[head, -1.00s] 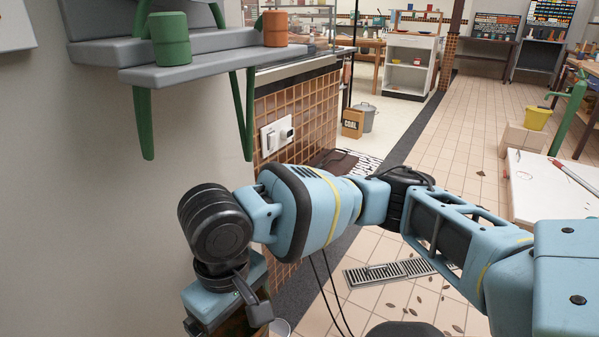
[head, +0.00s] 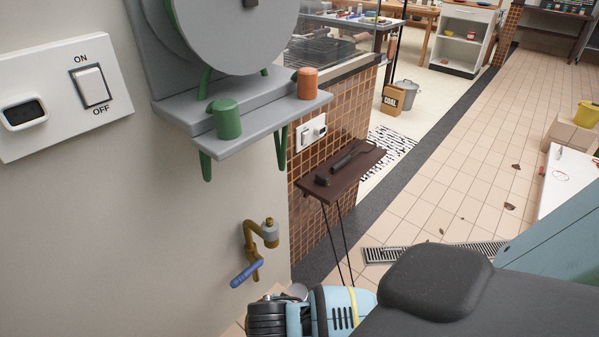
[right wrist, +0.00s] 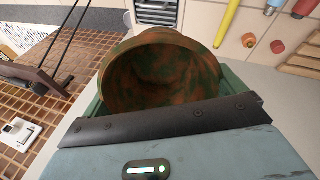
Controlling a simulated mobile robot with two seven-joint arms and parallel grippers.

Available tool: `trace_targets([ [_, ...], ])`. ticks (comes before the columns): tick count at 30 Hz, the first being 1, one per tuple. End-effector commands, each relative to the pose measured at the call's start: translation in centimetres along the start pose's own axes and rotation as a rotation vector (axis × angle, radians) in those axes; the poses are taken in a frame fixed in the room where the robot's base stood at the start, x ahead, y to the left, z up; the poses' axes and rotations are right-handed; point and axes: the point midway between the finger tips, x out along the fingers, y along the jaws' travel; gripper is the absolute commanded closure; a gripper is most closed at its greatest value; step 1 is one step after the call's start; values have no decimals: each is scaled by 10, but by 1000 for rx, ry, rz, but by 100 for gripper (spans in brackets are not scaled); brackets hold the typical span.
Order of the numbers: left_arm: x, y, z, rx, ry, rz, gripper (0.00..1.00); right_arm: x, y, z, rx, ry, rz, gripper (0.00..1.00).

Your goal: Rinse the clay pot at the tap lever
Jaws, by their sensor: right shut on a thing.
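The tap (head: 262,235) is brass-coloured and sticks out of the grey wall in the lower middle of the head view. Its blue lever (head: 246,273) hangs below it on the left, slanting. The clay pot (right wrist: 150,75) is mottled brown and green, and its round mouth faces the camera in the right wrist view. My right gripper (right wrist: 165,97) is shut on the clay pot, with greenish fingers at its sides. In the head view my right arm fills the bottom and hides the gripper and pot. My left gripper is not in view.
A grey shelf (head: 262,118) with a green cylinder (head: 227,118) and an orange one (head: 307,83) juts out above the tap. A dark wooden shelf (head: 365,163) holding a black tool is to its right. A floor drain (head: 380,255) lies beyond.

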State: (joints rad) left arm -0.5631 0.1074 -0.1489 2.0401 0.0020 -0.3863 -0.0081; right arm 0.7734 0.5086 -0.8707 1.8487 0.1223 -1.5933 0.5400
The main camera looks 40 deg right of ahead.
Motion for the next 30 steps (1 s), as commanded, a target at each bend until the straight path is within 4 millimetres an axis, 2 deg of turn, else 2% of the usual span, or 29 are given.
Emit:
trace_targets([
  [1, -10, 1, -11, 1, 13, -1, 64, -6, 2, 8, -13, 13, 9, 31],
  [6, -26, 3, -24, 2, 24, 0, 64, -7, 3, 33, -63, 63, 37, 31],
  [12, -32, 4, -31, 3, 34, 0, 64, -9, 4, 51, -100, 97, 54, 31],
  [20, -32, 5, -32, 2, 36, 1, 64, -7, 4, 56, -108, 104, 58, 31],
  [30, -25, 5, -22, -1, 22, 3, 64, 5, 14, 48, -108, 101, 58, 31],
])
